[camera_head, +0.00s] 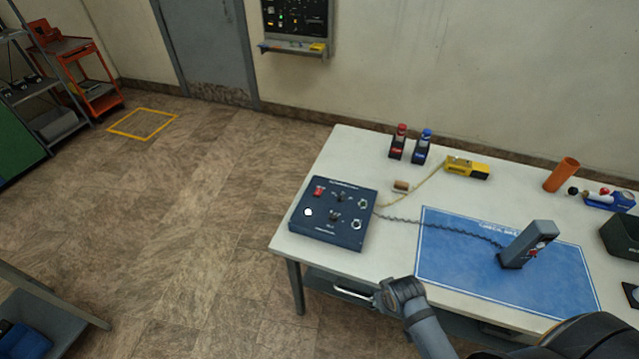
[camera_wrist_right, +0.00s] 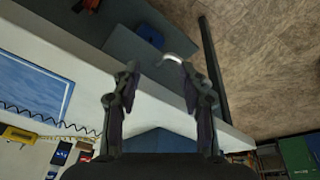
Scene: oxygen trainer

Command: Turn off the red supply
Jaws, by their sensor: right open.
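The dark blue control box (camera_head: 333,213) sits at the left end of the white table. Its sloped top carries a red switch (camera_head: 319,191), a lit white lamp (camera_head: 308,212) and several small knobs or levers; their settings are too small to read. At the table's back stand a small red-topped unit (camera_head: 398,142) and a blue-topped unit (camera_head: 421,147). My right gripper (camera_wrist_right: 160,75) is open and empty, low at the table's front edge, apart from the box and both units. In the head view its fingers are hard to make out. My left gripper is not in view.
A blue mat (camera_head: 455,265) bears a grey handheld device (camera_head: 528,244), joined to the box by a coiled cord. A yellow device (camera_head: 466,168) and an orange cylinder (camera_head: 562,174) stand behind. A drawer handle (camera_head: 352,293) juts below the table's front edge near my right gripper.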

